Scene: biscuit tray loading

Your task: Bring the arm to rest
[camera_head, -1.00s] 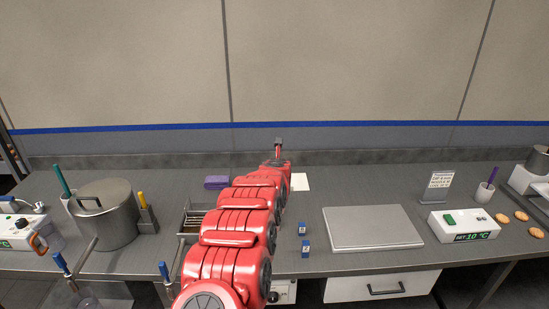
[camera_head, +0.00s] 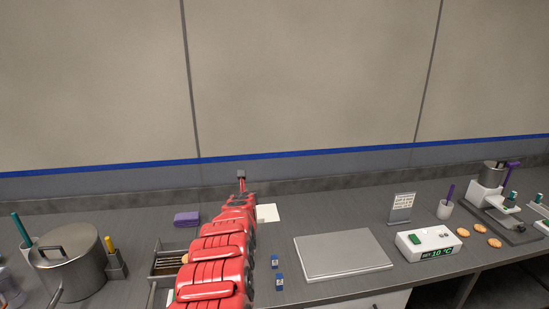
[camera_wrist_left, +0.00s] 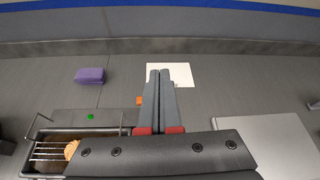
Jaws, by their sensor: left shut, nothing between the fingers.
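My left arm, red, reaches up from the bottom of the head view over the counter. Its left gripper (camera_head: 241,176) is at the far end, near the back edge of the counter. In the left wrist view the two grey fingers (camera_wrist_left: 160,73) are together with nothing between them. They overlap a white sheet (camera_wrist_left: 182,75) in that picture; the sheet also shows right of the arm in the head view (camera_head: 268,213). My right gripper is not in view.
A wire-racked metal basin (camera_head: 160,250) with a biscuit (camera_wrist_left: 72,150) lies left of the arm. A lidded pot (camera_head: 70,270) stands farther left. A purple block (camera_head: 187,219), a silver plate (camera_head: 345,256), a white temperature box (camera_head: 428,243) and loose biscuits (camera_head: 480,229) are on the counter.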

